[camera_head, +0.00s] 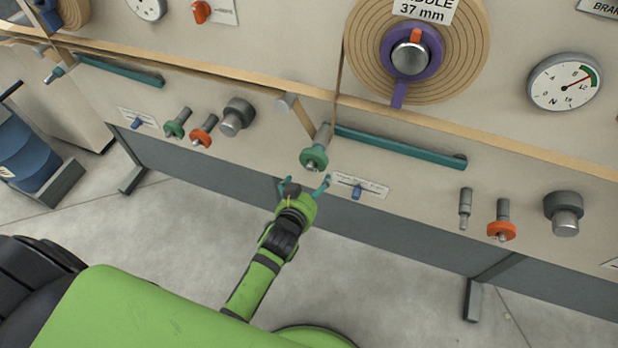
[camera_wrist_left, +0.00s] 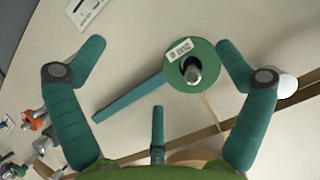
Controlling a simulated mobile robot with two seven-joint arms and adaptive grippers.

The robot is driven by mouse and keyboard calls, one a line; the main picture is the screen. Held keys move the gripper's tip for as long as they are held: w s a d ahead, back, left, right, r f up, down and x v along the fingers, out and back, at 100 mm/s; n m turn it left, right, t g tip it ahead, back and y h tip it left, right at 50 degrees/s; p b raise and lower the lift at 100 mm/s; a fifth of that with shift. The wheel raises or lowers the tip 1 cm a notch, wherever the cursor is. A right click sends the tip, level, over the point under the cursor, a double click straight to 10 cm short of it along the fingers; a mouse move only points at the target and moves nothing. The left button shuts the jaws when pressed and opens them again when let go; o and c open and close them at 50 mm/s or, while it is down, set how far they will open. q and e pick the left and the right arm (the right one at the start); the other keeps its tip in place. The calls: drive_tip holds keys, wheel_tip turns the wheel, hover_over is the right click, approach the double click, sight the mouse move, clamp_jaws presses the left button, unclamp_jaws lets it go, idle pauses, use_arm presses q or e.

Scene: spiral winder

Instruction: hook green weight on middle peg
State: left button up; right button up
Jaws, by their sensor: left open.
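A green disc-shaped weight (camera_head: 314,158) sits on a grey peg at the left end of the middle teal bar (camera_head: 400,147). In the left wrist view the green weight (camera_wrist_left: 206,79) faces me with a white label and a metal stub through its centre. My left gripper (camera_head: 304,186) is open and empty just below the weight. No contact shows. My right gripper is not in view.
At left are green (camera_head: 174,129), orange (camera_head: 201,137) and grey (camera_head: 237,117) pieces on pegs. At right are a bare peg (camera_head: 466,205), an orange piece (camera_head: 501,231) and a grey one (camera_head: 564,205). A blue switch (camera_head: 357,191) is right of my gripper. The floor below is clear.

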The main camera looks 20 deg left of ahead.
sight(314, 159)
use_arm(q)
drive_tip(key=shift+t+y, duration=0.3)
drive_tip(key=shift+t, duration=0.2)
drive_tip(key=r, duration=0.1)
drive_tip(key=w+a+r, duration=0.1)
drive_tip(key=w+r, duration=0.1)
drive_tip(key=r, duration=0.1)
drive_tip(key=shift+w+a+r, duration=0.1)
drive_tip(key=shift+w+a, duration=0.05)
drive_tip(key=x, duration=0.5)
drive_tip(key=shift+w, duration=0.2)
drive_tip(key=shift+w+f, duration=0.3)
drive_tip(key=shift+w, duration=0.1)
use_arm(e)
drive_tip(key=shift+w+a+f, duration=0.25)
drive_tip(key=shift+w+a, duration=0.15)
